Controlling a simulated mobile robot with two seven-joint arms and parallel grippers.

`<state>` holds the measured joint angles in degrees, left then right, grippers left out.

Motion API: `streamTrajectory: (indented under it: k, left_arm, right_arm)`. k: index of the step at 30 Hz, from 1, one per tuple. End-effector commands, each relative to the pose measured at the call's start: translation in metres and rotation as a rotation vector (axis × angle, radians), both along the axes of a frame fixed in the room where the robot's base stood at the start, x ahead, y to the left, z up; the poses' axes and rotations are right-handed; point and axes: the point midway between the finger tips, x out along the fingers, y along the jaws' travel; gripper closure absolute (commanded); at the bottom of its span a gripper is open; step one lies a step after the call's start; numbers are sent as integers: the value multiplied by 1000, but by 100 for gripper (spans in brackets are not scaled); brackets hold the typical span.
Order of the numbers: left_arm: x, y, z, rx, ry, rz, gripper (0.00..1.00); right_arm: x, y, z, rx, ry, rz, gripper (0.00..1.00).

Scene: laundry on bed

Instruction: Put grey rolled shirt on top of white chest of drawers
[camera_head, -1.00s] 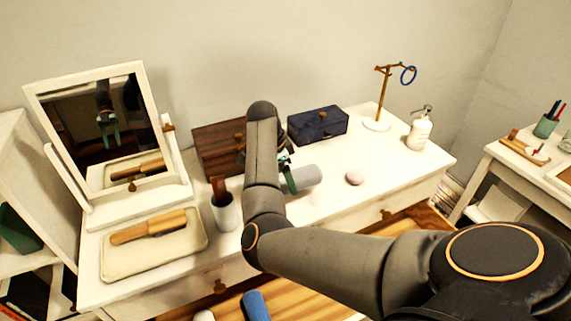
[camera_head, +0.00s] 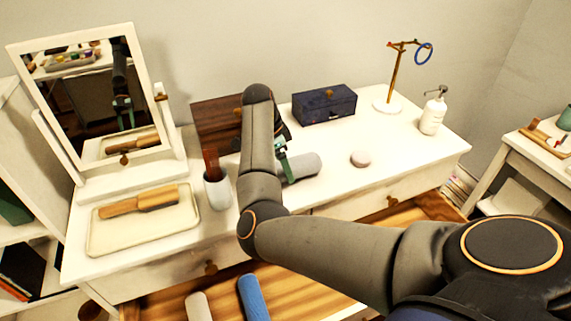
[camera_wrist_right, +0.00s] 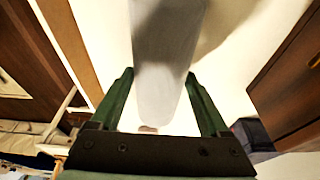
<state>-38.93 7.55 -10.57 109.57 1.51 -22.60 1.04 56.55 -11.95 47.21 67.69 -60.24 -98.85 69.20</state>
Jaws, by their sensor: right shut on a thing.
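The grey rolled shirt (camera_head: 303,166) lies along the top of the white chest of drawers (camera_head: 330,198), right of my right arm. My right gripper (camera_head: 282,167) is at the shirt's left end, with its green fingers shut on it. In the right wrist view the grey roll (camera_wrist_right: 165,80) extends between the two green fingers (camera_wrist_right: 165,100). The roll is at the surface; I cannot tell whether it touches it. My right forearm hides part of the chest top. My left gripper is not in view.
A wooden box (camera_head: 215,122) and a dark blue box (camera_head: 324,104) stand at the back. A cup (camera_head: 217,188), a tray with a brush (camera_head: 100,240) and a mirror (camera_head: 85,95) are left. A small round object (camera_head: 360,158) lies right.

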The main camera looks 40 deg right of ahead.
Motion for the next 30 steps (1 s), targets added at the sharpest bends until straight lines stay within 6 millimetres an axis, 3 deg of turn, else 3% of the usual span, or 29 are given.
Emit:
streamTrajectory:
  k: [5, 6, 11, 22, 30]
  left_arm:
    - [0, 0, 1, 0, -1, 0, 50]
    - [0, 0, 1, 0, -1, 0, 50]
    - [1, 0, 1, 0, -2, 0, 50]
    - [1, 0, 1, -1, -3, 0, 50]
    - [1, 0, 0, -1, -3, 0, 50]
  right_arm:
    - [0, 0, -3, -1, -1, 0, 87]
    - [0, 0, -4, -1, 1, 1, 18]
    - [0, 0, -4, 0, 0, 0, 0]
    - [1, 1, 5, 1, -1, -1, 0]
    - [6, 14, 57, -2, -5, 1, 0]
